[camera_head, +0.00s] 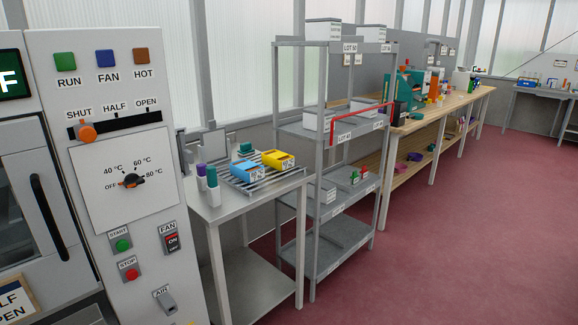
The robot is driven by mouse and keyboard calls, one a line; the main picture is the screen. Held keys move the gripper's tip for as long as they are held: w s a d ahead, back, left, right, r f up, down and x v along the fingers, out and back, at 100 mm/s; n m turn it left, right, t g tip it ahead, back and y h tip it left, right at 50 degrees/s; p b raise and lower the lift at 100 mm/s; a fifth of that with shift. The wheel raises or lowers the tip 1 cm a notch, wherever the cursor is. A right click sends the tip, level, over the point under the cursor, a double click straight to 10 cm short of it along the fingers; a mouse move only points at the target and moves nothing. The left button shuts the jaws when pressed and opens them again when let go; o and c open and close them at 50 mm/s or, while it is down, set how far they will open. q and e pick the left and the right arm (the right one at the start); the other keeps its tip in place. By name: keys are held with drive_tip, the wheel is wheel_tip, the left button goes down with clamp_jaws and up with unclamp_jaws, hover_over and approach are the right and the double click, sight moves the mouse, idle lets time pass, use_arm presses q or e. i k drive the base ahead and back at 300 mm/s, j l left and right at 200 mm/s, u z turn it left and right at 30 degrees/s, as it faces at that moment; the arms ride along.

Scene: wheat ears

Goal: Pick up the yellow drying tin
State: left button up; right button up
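The yellow drying tin (279,160) is a small box with a white label on its front. It sits at the right end of a wire rack (252,184) on the grey metal side table (232,207). A blue tin (246,171), also labelled, sits just to its left on the same rack. Neither of my grippers shows in the head view.
The oven's control panel (118,165) fills the left. Purple and green capped containers (212,188) stand at the table's front left. A grey shelf unit (317,200) with a red bar (362,112) stands right of the table. Red floor (470,230) at right is clear.

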sight(280, 161)
drive_tip(key=i+l, duration=0.15)
drive_tip(key=i, duration=0.4)
drive_tip(key=i+l+z, duration=0.1)
drive_tip(key=i, duration=0.45)
